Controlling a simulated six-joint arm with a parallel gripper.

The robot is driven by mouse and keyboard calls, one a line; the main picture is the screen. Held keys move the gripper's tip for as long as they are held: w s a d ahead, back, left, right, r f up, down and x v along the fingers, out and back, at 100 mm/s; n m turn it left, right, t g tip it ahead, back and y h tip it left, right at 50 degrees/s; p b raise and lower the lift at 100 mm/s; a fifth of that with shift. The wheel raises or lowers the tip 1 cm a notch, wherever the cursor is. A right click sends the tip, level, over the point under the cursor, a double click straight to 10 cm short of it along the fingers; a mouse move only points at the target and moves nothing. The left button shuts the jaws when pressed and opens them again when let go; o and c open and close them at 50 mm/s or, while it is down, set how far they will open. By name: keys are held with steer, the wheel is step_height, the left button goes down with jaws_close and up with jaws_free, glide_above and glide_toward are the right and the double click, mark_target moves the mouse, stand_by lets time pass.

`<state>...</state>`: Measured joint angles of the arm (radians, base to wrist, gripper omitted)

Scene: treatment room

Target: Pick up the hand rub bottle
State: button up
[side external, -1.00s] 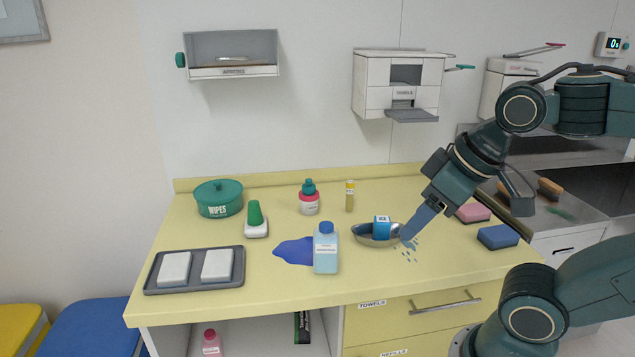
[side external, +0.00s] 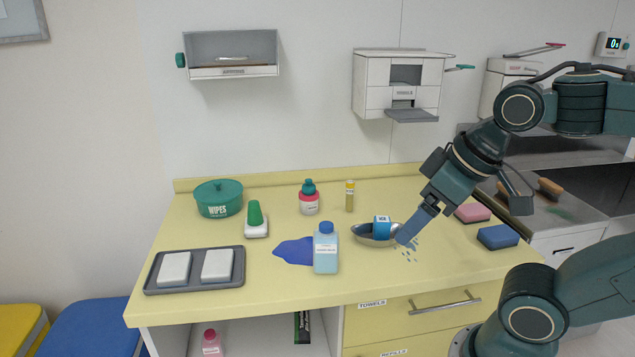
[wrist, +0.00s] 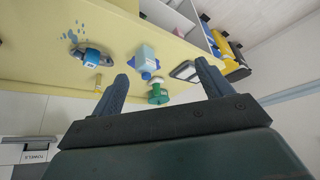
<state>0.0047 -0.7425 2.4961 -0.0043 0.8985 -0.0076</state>
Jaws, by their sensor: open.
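A light blue bottle with a blue cap (side external: 326,250) stands upright near the counter's front edge; its label is too small to read. It also shows in the wrist view (wrist: 146,62), ahead of the fingers. A white bottle with a red band and green top (side external: 309,200) stands farther back; I cannot tell by label which is the hand rub. My gripper (side external: 403,241) is to the right of the blue bottle, by the steel dish, apart from the bottle. In the wrist view my gripper (wrist: 162,70) has its two fingers spread with nothing held between them.
A steel dish (side external: 362,238) holding a blue box (side external: 382,227) lies between my gripper and the blue bottle.

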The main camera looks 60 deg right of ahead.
steer(key=w, duration=0.1)
steer(key=n+g+y, duration=0.2)
steer(key=n+y, duration=0.1)
steer(key=n, duration=0.4)
glide_toward(330, 224)
steer(key=shift+w+a+f, duration=0.1)
steer(key=shift+a+f, duration=0.25)
steer(key=shift+f, duration=0.15)
steer(key=shift+f, duration=0.1)
steer(key=shift+h, duration=0.3)
steer(key=x, duration=0.8)
steer(key=shift+a, duration=0.15)
steer(key=shift+f, duration=0.15)
steer(key=shift+w+f, duration=0.1)
steer(key=shift+x, duration=2.5)
